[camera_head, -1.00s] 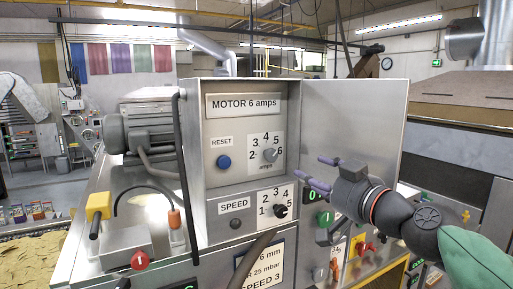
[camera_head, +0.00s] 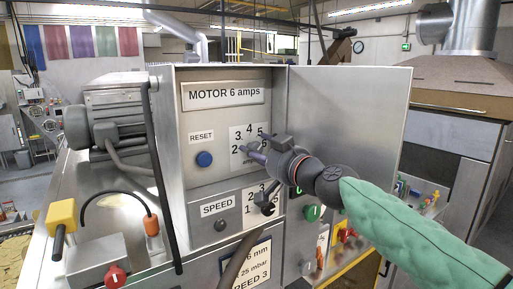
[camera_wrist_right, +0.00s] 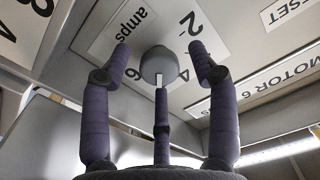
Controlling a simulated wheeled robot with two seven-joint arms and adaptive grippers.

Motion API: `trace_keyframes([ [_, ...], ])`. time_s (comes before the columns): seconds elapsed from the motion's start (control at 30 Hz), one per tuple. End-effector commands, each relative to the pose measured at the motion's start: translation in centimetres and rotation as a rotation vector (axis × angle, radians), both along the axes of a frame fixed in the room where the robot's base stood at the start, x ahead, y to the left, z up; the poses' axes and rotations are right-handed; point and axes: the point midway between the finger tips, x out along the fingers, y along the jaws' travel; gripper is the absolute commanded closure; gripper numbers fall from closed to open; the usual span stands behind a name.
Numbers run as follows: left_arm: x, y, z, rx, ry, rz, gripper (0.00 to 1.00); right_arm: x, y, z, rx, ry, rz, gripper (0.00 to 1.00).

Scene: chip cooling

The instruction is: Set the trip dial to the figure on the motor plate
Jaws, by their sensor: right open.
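The motor plate (camera_head: 223,95) reads "MOTOR 6 amps" in the head view. Below it, the trip dial's white scale (camera_head: 238,137) is partly covered by my right gripper (camera_head: 256,151); 2, 3, 4 and 5 show at least in part. In the right wrist view, the round grey trip knob (camera_wrist_right: 155,62) sits between the spread purple fingers of my right gripper (camera_wrist_right: 159,52). The gripper is open around the knob, and I see no clear contact. I cannot tell which figure the knob's mark points to. My left gripper is out of view.
A blue RESET button (camera_head: 204,159) is left of the dial. The SPEED knob (camera_head: 268,209) is just below my gripper. The open cabinet door (camera_head: 350,120) stands at right behind my arm. A dark upright bar (camera_head: 161,190) stands at left.

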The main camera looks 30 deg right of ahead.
Motion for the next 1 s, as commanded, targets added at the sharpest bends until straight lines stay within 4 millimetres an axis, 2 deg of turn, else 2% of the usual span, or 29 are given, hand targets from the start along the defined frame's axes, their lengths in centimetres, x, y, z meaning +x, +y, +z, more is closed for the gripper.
trace_keyframes([
  [0.2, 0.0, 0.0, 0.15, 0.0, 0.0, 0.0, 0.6, 1.32, 0.11, -0.01, 0.0, 0.0, 0.0, 0.4],
  [0.47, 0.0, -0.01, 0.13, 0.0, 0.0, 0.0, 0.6, 1.38, 0.12, -0.03, 0.0, 0.0, 0.0, 0.4],
  [0.67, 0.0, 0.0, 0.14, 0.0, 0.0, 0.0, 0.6, 1.37, 0.12, -0.02, 0.0, 0.0, 0.0, 0.94],
  [0.7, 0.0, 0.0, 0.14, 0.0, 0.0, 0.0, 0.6, 1.37, 0.12, -0.01, 0.0, 0.0, 0.0, 0.97],
  [1.0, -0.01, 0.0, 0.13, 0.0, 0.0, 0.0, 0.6, 1.36, 0.09, 0.06, 0.025, 0.0, 0.0, 0.97],
])
